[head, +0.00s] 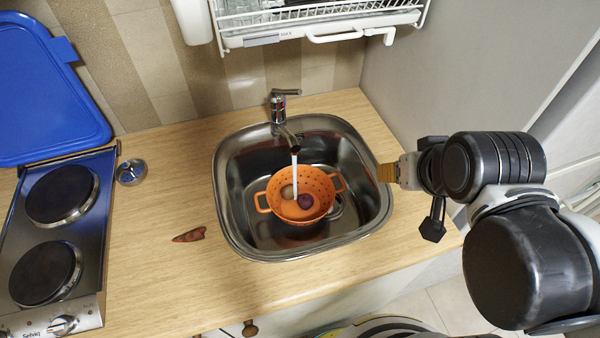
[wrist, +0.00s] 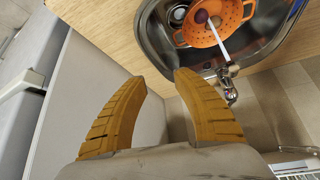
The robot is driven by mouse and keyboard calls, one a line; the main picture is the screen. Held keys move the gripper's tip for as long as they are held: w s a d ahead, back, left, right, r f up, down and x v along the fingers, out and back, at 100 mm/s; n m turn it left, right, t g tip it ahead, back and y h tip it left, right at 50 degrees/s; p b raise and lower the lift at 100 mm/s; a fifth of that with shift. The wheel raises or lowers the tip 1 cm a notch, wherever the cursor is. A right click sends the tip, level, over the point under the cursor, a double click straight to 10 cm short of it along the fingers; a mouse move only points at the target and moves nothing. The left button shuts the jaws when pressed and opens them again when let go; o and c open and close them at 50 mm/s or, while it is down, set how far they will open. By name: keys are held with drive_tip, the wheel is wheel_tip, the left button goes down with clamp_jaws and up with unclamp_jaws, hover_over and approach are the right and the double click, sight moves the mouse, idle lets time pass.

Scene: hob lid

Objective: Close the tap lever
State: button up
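The tap (head: 279,110) stands behind the sink at its back rim, and its lever (head: 286,92) points to the right at the top. A white stream of water (head: 294,172) runs from the spout into the orange colander (head: 322,184). The tap also shows in the wrist view (wrist: 228,88), beyond my fingers. My gripper (head: 384,173) is at the right rim of the sink, to the right of the tap and apart from it. In the wrist view its two yellow fingers (wrist: 160,84) are spread with nothing between them.
The steel sink (head: 236,217) holds the colander with several round vegetables. A dish rack (head: 320,30) hangs on the wall above the tap. A wall stands close on the right. A hob (head: 85,232), its raised blue lid (head: 45,100) and a brown wedge (head: 190,235) are left.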

clamp_jaws()
wheel_tip(320, 180, up, 3)
drive_tip(key=n+t+y+b, duration=0.45)
drive_tip(key=n+y, duration=0.25)
drive_tip(key=y, duration=0.4)
hover_over(286, 91)
drive_tip(key=w+d+p, duration=0.1)
drive_tip(key=d, duration=0.1)
drive_tip(key=shift+s+d+f+b, duration=0.2)
drive_tip(key=shift+f+b, duration=0.1)
drive_tip(key=shift+f, duration=0.25)
drive_tip(key=shift+s+d+f+b, duration=0.15)
drive_tip(key=shift+s+f+b, duration=0.15)
drive_tip(key=shift+f, duration=0.25)
drive_tip(key=shift+s+d+f+b, duration=0.15)
drive_tip(key=shift+f+b, duration=0.15)
drive_tip(key=shift+f, duration=0.25)
